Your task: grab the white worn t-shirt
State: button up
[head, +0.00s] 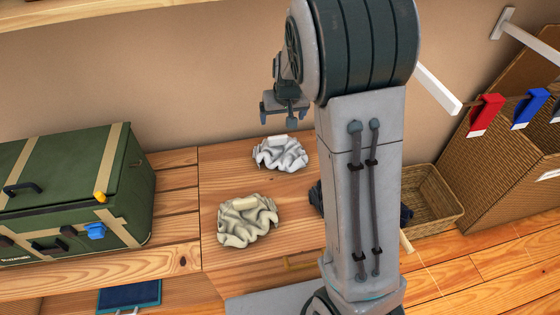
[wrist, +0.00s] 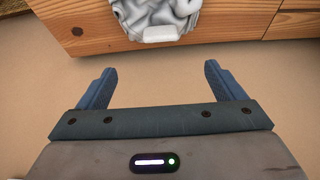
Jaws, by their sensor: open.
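A crumpled white t-shirt (head: 280,153) lies on the wooden bench top near the wall. It also shows at the top of the wrist view (wrist: 160,14), cut off by the frame edge. A second crumpled cloth, cream or beige (head: 247,220), lies nearer on the same top. My gripper (head: 285,112) is above and behind the white t-shirt in the head view, apart from it. In the wrist view my gripper (wrist: 160,75) has its two blue fingers spread, with nothing between them.
A green trunk (head: 70,195) stands at the left. A dark cloth (head: 317,198) is partly hidden behind my arm. A wicker basket (head: 430,215) stands at the right, with a tall woven hamper (head: 500,140) beside it. Red and blue clips (head: 487,112) hang at upper right.

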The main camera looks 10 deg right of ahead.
aim_at(278, 137)
jog(key=b+x, duration=0.3)
jog(key=x, duration=1.2)
jog(key=shift+w+b, duration=0.25)
jog(key=shift+b, duration=0.15)
jog(key=shift+r, duration=0.1)
jog(key=c, duration=1.4)
